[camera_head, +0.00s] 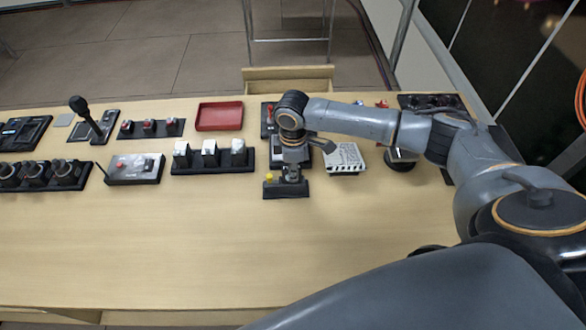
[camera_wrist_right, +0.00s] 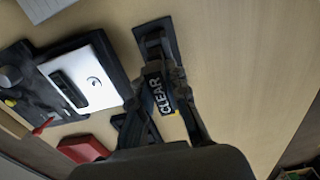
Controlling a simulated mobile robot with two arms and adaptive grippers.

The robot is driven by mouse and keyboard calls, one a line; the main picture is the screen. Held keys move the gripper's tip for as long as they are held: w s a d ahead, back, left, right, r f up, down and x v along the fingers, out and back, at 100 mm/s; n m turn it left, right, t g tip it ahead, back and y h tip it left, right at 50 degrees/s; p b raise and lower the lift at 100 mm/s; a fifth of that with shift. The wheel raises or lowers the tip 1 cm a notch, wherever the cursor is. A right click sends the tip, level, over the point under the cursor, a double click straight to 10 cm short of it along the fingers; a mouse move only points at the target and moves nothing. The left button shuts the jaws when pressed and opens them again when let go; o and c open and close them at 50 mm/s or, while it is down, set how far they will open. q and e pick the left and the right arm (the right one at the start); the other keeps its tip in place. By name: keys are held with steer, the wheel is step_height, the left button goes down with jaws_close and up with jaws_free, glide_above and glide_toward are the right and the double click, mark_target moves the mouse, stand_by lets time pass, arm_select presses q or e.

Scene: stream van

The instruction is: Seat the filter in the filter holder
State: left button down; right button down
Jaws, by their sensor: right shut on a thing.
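My right gripper (camera_head: 292,176) is shut at a small black base with a yellow knob, which looks like the filter holder (camera_head: 270,190), near the middle of the table. In the right wrist view, my right gripper (camera_wrist_right: 168,88) has its fingers on either side of a dark piece lettered CLEAR, which I take for the filter (camera_wrist_right: 157,96). A black plate (camera_wrist_right: 165,28) shows just beyond the fingertips. The fingers hide the contact, so I cannot tell whether the filter is inside the holder or above it. My left gripper is not in view.
A white ribbed block (camera_head: 344,158) lies right of the gripper. A black rack with several white-topped pieces (camera_head: 212,160) stands to its left. A red tray (camera_head: 219,116) and a black lever unit (camera_head: 92,128) are farther back. The table's front (camera_head: 150,250) is clear.

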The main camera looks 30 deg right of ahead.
steer(key=shift+f+b, duration=0.35)
steer(key=shift+f, duration=0.55)
steer(key=c, duration=1.3)
jaws_free()
steer(key=shift+o, duration=0.2)
step_height(320, 180, up, 12)
steer(key=shift+r, duration=0.1)
